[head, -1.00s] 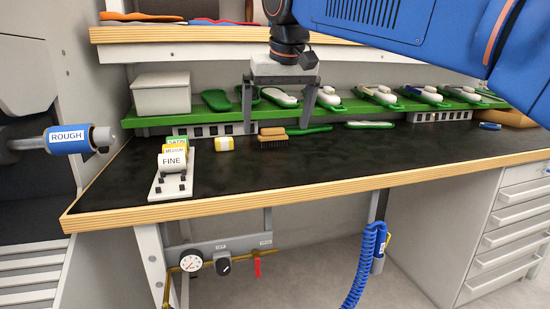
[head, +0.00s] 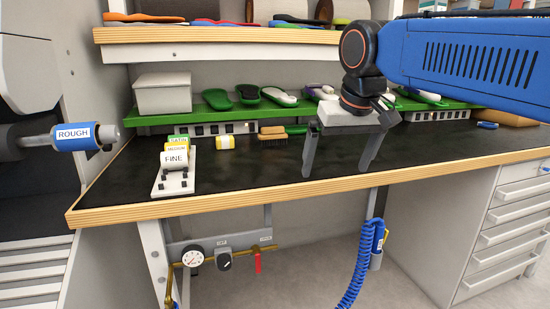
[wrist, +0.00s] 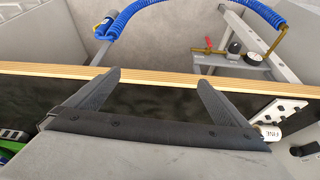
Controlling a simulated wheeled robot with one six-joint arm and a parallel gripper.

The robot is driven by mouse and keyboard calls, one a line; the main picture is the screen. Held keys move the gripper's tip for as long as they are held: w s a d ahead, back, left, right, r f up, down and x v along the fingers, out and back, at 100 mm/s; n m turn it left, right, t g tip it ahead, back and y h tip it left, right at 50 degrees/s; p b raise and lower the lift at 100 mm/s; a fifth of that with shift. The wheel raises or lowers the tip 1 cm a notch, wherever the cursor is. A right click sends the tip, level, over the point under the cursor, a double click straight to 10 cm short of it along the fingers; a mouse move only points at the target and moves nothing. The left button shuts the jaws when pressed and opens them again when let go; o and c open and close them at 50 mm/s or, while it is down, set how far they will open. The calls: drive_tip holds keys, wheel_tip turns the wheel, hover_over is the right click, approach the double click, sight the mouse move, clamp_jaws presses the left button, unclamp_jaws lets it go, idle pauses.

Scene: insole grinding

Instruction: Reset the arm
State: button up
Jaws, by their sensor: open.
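My gripper (head: 338,172) hangs in front of the bench at the middle of the head view, fingers pointing down and spread apart, with nothing between them. In the wrist view my gripper (wrist: 160,80) shows two dark fingers over the dark worktop and its wooden front edge. My blue arm reaches in from the upper right of the head view. The black worktop (head: 240,178) lies below and behind the fingers. The gripper hides part of the green shelf and the brush's right end.
A green shelf (head: 215,115) holds several insoles and a white bin (head: 163,93). A roller rack (head: 173,182) stands left, near the ROUGH roller (head: 73,136). A blue coiled hose (head: 358,270) hangs below.

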drive_tip(key=s+d+f+m, duration=0.1)
drive_tip(key=s+d+f, duration=0.6)
drive_tip(key=s+f, duration=0.3)
drive_tip(key=s+d+f+m, duration=0.1)
drive_tip(key=s+d+f, duration=0.7)
drive_tip(key=f, duration=0.7)
drive_tip(key=shift+s+f+h, duration=0.3)
drive_tip(key=shift+s+h, duration=0.1)
drive_tip(key=shift+s, duration=0.45)
